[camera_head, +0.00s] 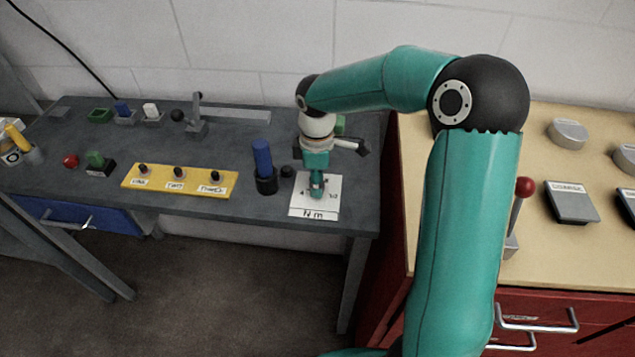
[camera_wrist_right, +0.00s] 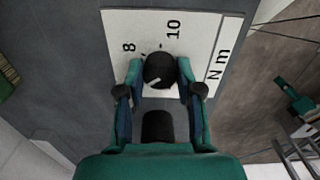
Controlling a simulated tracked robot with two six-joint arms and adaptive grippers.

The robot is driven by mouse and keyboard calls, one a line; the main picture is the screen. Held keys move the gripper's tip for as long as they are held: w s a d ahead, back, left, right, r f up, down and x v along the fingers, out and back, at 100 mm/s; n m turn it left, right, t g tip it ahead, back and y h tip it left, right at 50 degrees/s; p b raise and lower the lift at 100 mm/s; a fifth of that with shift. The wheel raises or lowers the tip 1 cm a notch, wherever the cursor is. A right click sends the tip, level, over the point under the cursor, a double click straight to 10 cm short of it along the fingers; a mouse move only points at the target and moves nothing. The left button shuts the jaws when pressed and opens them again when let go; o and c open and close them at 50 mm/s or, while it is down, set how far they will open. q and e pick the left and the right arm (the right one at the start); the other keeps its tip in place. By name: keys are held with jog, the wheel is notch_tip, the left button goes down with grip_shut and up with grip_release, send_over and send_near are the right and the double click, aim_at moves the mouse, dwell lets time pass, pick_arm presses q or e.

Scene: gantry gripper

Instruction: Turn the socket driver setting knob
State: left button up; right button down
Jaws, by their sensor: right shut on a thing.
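The setting knob (camera_wrist_right: 160,69) is a round black knob with a light pointer line. It sits on a white plate (camera_head: 312,208) marked "Nm", with the numbers 8 and 10 readable in the right wrist view. My right gripper (camera_head: 317,190) comes down over the plate in the head view and hides most of the knob. In the right wrist view my right gripper (camera_wrist_right: 160,78) has one finger on each side of the knob and is shut on it. The pointer line slants toward the lower left in that view. My left gripper is not in view.
A blue cylinder in a black holder (camera_head: 265,182) stands just left of the plate. A yellow panel (camera_head: 180,187) with several black knobs lies further left. A red-knobbed lever (camera_head: 522,188) stands on the right bench. The grey table's front edge is close to the plate.

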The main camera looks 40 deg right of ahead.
jog(key=m+b, duration=0.1)
jog(key=m, duration=0.2)
jog(key=shift+w+m, duration=0.15)
jog(key=shift+m, duration=0.25)
jog(key=m+b, duration=0.1)
jog(key=m, duration=0.2)
jog(key=shift+r+m, duration=0.1)
jog(key=shift+m, duration=0.2)
jog(key=m+b, duration=0.1)
jog(key=m, duration=0.4)
jog(key=shift+d+m, duration=0.1)
jog(key=shift+m, duration=0.3)
jog(key=shift+r, duration=0.1)
jog(key=c, duration=0.9)
grip_release()
jog(key=shift+o, duration=0.7)
notch_tip(320, 180, up, 12)
